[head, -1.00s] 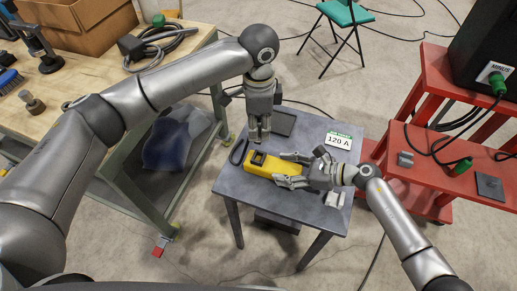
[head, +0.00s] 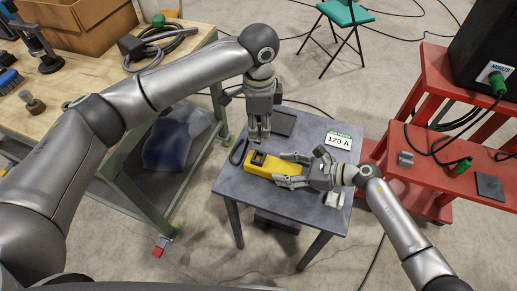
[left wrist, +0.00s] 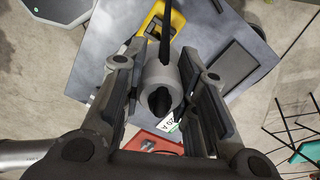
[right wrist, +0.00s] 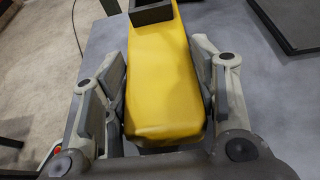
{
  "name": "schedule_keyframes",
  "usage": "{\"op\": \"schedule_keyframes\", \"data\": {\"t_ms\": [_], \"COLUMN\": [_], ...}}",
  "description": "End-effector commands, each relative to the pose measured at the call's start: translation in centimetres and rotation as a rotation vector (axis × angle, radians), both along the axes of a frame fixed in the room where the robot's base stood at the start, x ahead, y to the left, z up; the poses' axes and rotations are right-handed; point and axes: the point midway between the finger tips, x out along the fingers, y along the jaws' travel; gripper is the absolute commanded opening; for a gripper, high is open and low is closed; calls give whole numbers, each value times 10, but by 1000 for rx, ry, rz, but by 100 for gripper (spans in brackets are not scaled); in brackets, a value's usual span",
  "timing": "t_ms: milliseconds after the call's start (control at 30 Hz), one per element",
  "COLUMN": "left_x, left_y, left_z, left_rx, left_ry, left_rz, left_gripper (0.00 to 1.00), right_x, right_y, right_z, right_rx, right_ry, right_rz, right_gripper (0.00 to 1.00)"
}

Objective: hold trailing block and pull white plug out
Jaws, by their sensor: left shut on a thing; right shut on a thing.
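The yellow trailing block (head: 275,165) lies on the small grey table, with a dark square socket at its left end. My right gripper (head: 284,168) has its fingers on both sides of the block. The right wrist view shows the yellow body (right wrist: 160,85) between the pads. My left gripper (head: 259,137) points down above the socket end. In the left wrist view its fingers are shut on a light grey-white cylindrical plug (left wrist: 159,75) with a dark end. The block's socket end (left wrist: 152,20) shows beyond it. The plug appears apart from the socket, though the gap is hard to judge.
The grey table (head: 235,187) also bears a dark flat plate (head: 283,123), a "120 A" sign (head: 338,141), small pale pieces (head: 335,199) and a dark loop (head: 238,151). A red cart (head: 435,180) stands right, a wooden workbench (head: 90,75) left.

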Motion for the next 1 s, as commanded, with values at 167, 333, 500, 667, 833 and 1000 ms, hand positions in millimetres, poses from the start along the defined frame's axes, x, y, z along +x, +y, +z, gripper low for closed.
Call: {"op": "schedule_keyframes", "data": {"t_ms": [167,333,500,667,833,1000], "left_x": [0,0,0,0,0,0], "left_y": [0,0,0,0,0,0], "left_z": [0,0,0,0,0,0], "left_rx": [0,0,0,0,0,0], "left_ry": [0,0,0,0,0,0], "left_rz": [0,0,0,0,0,0], "left_gripper": [0,0,0,0,0,0], "right_x": [-1,-1,0,0,0,0], "right_y": [0,0,0,0,0,0], "right_z": [-1,-1,0,0,0,0], "right_rx": [-1,-1,-1,0,0,0], "right_ry": [2,2,1,0,0,0], "right_rz": [1,1,1,0,0,0], "right_gripper": [46,69,79,79,96,96]}}
